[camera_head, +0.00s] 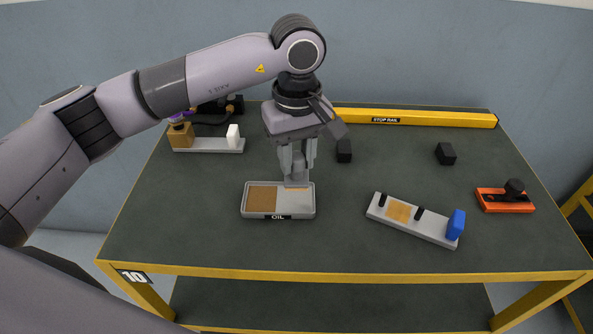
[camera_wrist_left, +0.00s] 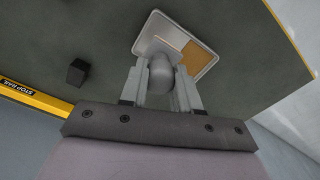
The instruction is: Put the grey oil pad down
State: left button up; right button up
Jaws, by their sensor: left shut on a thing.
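My left gripper (camera_head: 297,158) points down over the right part of the oil tray and is shut on the grey oil pad (camera_head: 297,181). In the left wrist view, the pad's round grey knob (camera_wrist_left: 161,78) sits between the fingers. The grey tray (camera_head: 279,215), labelled OIL, has a brown area on its left and a pale grey area on its right; it also shows in the left wrist view (camera_wrist_left: 152,19). The pad is at the tray's back right. I cannot tell whether it touches the tray floor. My right gripper is not in view.
A grey fixture (camera_head: 430,230) with black pegs, a copper-coloured plate and a blue block lies to the right. A red-orange holder (camera_head: 507,207) is further right. Two black blocks (camera_head: 344,151) (camera_head: 446,154) and the yellow stop rail (camera_head: 440,119) are behind. The table's front centre is clear.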

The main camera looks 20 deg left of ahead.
aim_at(297, 176)
pick_arm(q)
notch_tip(297, 176, down, 4)
jog(key=shift+f, duration=0.2)
jog(key=shift+f, duration=0.1)
jog(key=o, duration=0.5)
jog(key=shift+f, duration=0.1)
jog(key=o, duration=0.4)
jog(key=shift+o, duration=0.2)
